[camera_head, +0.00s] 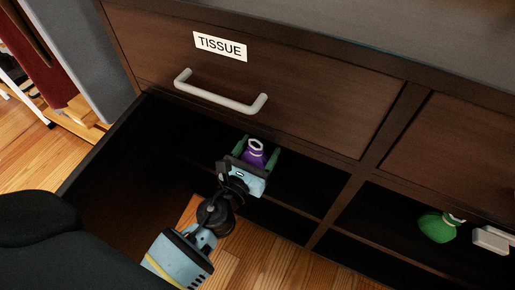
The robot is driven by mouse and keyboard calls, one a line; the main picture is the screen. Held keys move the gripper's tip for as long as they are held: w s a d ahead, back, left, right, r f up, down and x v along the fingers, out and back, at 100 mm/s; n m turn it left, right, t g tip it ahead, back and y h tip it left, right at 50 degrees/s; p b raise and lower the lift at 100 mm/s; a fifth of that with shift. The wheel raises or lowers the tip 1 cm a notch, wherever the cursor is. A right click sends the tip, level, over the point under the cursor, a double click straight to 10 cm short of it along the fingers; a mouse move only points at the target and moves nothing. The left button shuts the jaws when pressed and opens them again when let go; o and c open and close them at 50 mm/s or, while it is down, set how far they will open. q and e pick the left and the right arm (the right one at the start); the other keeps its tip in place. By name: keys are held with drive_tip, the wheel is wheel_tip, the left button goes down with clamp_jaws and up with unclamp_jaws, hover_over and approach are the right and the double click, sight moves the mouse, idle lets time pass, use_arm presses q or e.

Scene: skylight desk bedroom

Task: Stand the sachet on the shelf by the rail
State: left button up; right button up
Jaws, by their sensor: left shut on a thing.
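My left gripper (259,158) reaches in from the lower left and is shut on a purple sachet (253,155) with a pale ring at its top. The sachet is at the dark shelf (300,184) in the open compartment below the drawer. The gripper body hides the sachet's lower part, so I cannot tell whether it touches the shelf. I cannot make out a rail for certain. My right gripper is not in view.
A drawer labelled TISSUE (220,46) with a pale bar handle (218,98) is just above the gripper. A green pouch (436,227) and a white object (491,240) are in the right compartment. A dark upright divider (363,180) separates the compartments.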

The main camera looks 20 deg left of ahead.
use_arm(q)
drive_tip(key=o, duration=0.7)
drive_tip(key=shift+f, duration=0.15)
drive_tip(key=o, duration=0.4)
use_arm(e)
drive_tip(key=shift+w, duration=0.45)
use_arm(q)
drive_tip(key=shift+r, duration=0.2)
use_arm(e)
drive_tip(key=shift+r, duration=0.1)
use_arm(q)
drive_tip(key=shift+s, duration=0.2)
drive_tip(key=s, duration=0.4)
drive_tip(key=s+b, duration=0.1)
drive_tip(key=s, duration=0.6)
drive_tip(key=shift+s+a+b, duration=0.25)
drive_tip(key=shift+s+b, duration=0.05)
drive_tip(key=shift+b, duration=0.1)
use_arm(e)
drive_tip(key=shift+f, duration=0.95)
